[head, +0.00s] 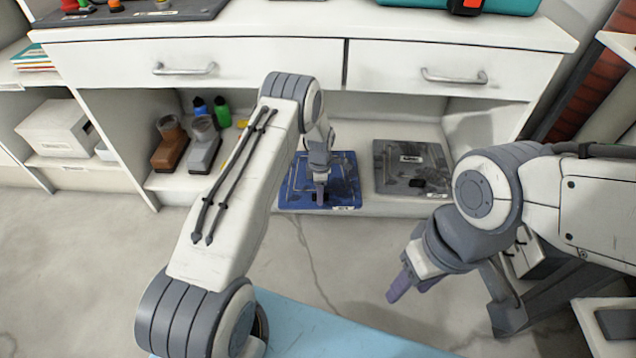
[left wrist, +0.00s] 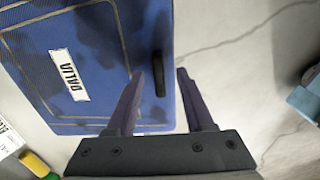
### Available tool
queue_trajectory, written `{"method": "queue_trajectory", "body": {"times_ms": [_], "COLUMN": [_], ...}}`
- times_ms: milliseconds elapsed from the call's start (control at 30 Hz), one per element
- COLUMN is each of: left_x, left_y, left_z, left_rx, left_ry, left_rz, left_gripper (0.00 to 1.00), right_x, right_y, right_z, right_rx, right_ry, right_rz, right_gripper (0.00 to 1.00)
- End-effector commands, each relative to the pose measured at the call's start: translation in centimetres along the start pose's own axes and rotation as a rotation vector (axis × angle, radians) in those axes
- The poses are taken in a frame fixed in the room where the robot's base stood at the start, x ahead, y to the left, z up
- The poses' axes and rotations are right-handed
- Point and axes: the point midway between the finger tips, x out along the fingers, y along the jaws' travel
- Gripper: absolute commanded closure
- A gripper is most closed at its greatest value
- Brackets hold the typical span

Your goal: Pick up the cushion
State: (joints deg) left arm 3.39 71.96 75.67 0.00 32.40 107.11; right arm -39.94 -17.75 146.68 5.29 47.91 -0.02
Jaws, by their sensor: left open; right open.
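A flat blue cushion (head: 345,188) with a white name label lies on the low shelf, at its front edge. A similar flat grey cushion (head: 400,162) with a label and a dark tab lies to its right. My left gripper (head: 320,190) is over the blue cushion and hides part of it. In the left wrist view the blue cushion (left wrist: 112,45) shows its label and a short black tab (left wrist: 159,73). The open fingers of the left gripper (left wrist: 160,76) point at this tab, one on each side; contact cannot be told. My right gripper (head: 397,288) is open and empty over the floor.
Brown and grey shoes (head: 171,143) and bottles (head: 221,108) stand left of the blue cushion on the shelf. Drawers (head: 440,70) with metal handles hang above. A light blue surface (head: 340,335) is in front below. The floor between is clear.

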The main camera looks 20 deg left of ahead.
Motion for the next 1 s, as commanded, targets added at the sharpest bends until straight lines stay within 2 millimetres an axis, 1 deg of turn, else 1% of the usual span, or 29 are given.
{"method": "queue_trajectory", "body": {"times_ms": [33, 200, 233, 267, 300, 367, 1000], "left_x": [0.36, 0.18, 0.17, 0.17, 0.17, 0.17, 0.16], "left_y": [0.03, 0.02, 0.02, 0.02, 0.02, 0.02, 0.02], "left_z": [0.06, 0.09, 0.08, 0.07, 0.07, 0.05, 0.0], "left_rx": [0.001, 0.001, 0.002, 0.001, 0.001, 0.001, 0.001], "left_ry": [0.0, 0.0, 0.0, 0.0, 0.0, 0.0, 0.0], "left_rz": [0.001, 0.001, 0.001, 0.001, 0.001, 0.001, 0.001], "left_gripper": [0.47, 0.47, 0.51, 0.63, 0.78, 1.0, 1.0], "right_x": [0.25, 0.07, 0.07, 0.07, 0.07, 0.07, 0.07], "right_y": [0.02, 0.01, 0.01, 0.01, 0.01, 0.01, 0.01], "right_z": [0.01, 0.0, 0.0, 0.0, 0.0, 0.0, 0.0], "right_rx": [0.0, 0.0, 0.0, 0.0, 0.0, 0.0, 0.0], "right_ry": [0.0, 0.0, 0.0, 0.0, 0.0, 0.0, 0.0], "right_rz": [0.0, 0.0, 0.0, 0.0, 0.0, 0.0, 0.0], "right_gripper": [0.5, 0.5, 0.5, 0.5, 0.5, 0.5, 0.5]}}
